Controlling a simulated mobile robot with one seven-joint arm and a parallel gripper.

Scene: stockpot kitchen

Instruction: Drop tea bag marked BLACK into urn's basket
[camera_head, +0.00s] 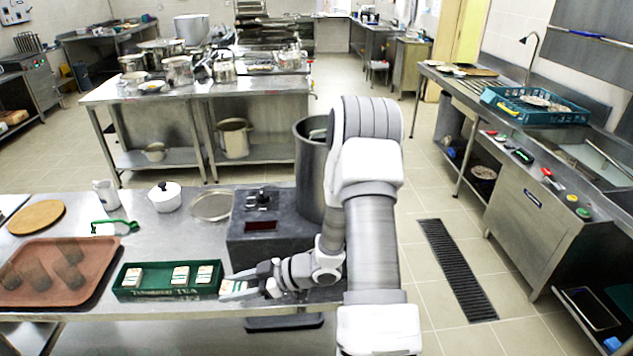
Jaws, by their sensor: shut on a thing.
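My gripper (252,283) is at the right end of the green tea tray (160,293), low over the steel table. It is shut on a small pale tea bag (232,290); the marking on it is too small to read. Several other tea bags stand in the tray: one (132,277) at the left and a pair (181,275) (204,273) toward the right. Their markings cannot be read either. The tall steel urn (309,170) stands behind my arm, which hides much of it. I cannot make out the basket clearly.
A dark box with controls (262,237) stands in front of the urn. A brown tray (62,270) with dark cups lies at the left. A white lidded pot (165,197), a round metal plate (212,205) and a green-handled tool (114,227) lie behind the tea tray.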

